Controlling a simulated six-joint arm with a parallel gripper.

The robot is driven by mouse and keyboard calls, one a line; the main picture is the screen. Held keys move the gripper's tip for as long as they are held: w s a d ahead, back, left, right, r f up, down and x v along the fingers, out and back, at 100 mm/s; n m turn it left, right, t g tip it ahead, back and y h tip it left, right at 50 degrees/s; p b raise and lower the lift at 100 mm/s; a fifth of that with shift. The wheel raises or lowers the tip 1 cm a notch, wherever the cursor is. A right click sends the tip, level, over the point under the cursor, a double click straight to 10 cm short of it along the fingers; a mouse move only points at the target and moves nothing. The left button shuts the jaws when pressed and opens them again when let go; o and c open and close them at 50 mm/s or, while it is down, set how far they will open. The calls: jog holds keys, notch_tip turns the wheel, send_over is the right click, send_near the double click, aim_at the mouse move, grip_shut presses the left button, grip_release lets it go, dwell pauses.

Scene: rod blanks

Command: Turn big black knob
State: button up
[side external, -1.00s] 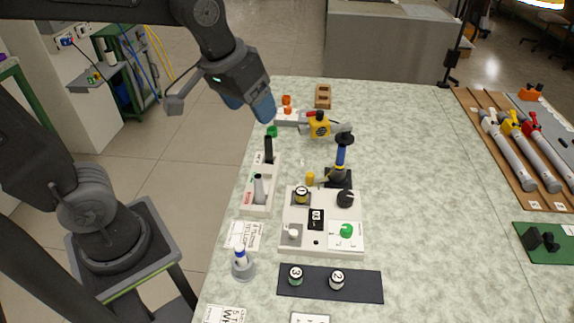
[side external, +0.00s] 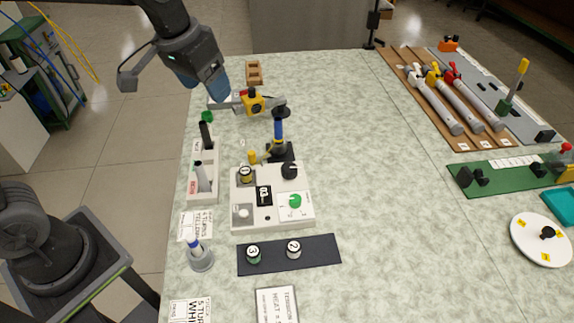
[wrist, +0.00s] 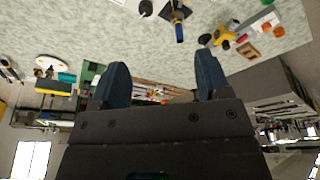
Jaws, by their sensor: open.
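A black knob (side external: 289,171) sits at the back right corner of a white control panel (side external: 272,221), which also carries a small black display and a green dial. My gripper (side external: 205,90) is up at the back left, above the table's far left edge and well apart from the knob. Its two blue fingers are spread with nothing between them. In the wrist view the open fingers (wrist: 161,75) point across the table. A dark round thing (wrist: 146,8) at the top edge there may be the knob, but I cannot be sure.
A stand with a blue handle (side external: 279,135) rises just behind the knob. A yellow-and-grey clamp (side external: 254,103) lies behind it. A white tray (side external: 203,187) is left of the panel. Another black knob (side external: 548,232) sits on a white disc at right. The table's middle is clear.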

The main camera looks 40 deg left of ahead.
jog(key=w+d+f+g, duration=0.25)
jog(key=w+f, duration=0.35)
jog(key=w, duration=0.3)
send_over(289, 167)
notch_tip(289, 167, down, 11)
jog(key=shift+g, duration=0.35)
notch_tip(289, 167, down, 14)
jog(key=shift+r, duration=0.25)
